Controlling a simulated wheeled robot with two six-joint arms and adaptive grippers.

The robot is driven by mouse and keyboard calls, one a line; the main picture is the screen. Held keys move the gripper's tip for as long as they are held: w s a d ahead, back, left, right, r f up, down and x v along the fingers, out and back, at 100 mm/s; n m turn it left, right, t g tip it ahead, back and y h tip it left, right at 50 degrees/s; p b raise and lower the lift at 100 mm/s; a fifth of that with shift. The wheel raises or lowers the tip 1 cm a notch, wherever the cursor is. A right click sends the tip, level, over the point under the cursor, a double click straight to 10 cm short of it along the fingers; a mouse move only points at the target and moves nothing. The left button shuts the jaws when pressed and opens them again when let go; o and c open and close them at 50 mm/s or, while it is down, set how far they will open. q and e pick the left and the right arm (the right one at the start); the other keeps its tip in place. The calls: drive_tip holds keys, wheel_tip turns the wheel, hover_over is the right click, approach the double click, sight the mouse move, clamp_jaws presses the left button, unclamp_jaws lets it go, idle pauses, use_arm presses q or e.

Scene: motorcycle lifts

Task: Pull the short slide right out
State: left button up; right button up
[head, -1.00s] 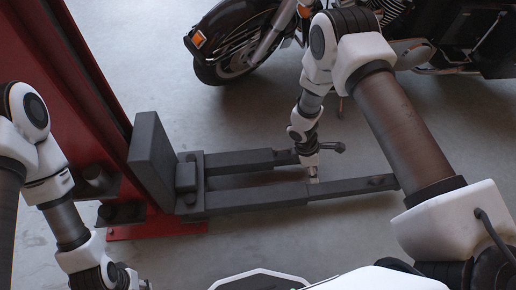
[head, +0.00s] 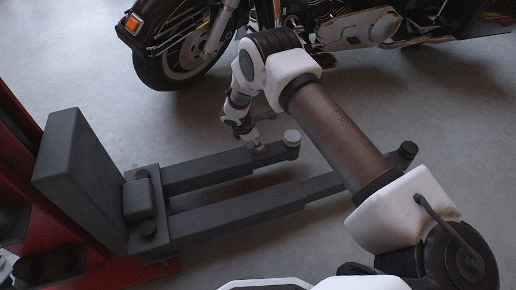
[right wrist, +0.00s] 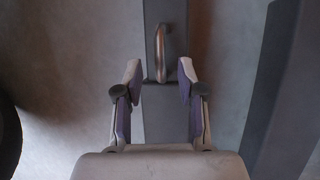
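My right gripper (head: 258,149) is low over the far arm. In the right wrist view its two fingers (right wrist: 160,75) are spread apart, with the handle just beyond the tips and nothing between them. My left gripper is not in view.
The near lift arm (head: 240,212) lies parallel, its longer slide (head: 335,182) ending in a dark pad (head: 408,149). A grey block (head: 85,190) and red post (head: 15,150) stand at left. A motorcycle (head: 330,25) is behind. Floor right of the arms is clear.

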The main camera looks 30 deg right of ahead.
sight(285, 139)
drive_tip(key=x, duration=0.2)
drive_tip(key=shift+d+f+b, duration=0.1)
drive_tip(key=shift+f+b, duration=0.2)
drive_tip(key=shift+b, duration=0.1)
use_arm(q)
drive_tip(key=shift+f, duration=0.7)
use_arm(e)
drive_tip(key=shift+r, duration=0.1)
clamp_jaws()
drive_tip(key=d+p, duration=0.1)
drive_tip(key=d, duration=0.2)
drive_tip(key=s+d+p, duration=0.1)
drive_tip(key=d+p, duration=0.1)
drive_tip(key=d, duration=0.1)
drive_tip(key=s+d+p, duration=0.1)
drive_tip(key=d, duration=0.2)
drive_tip(key=shift+s+r, duration=0.2)
drive_tip(key=shift+r, duration=0.05)
use_arm(q)
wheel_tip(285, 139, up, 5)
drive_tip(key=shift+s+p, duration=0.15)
drive_tip(key=shift+p, duration=0.55)
use_arm(e)
drive_tip(key=s+d, duration=0.2)
drive_tip(key=d, duration=0.9)
drive_tip(key=shift+s+f, duration=0.25)
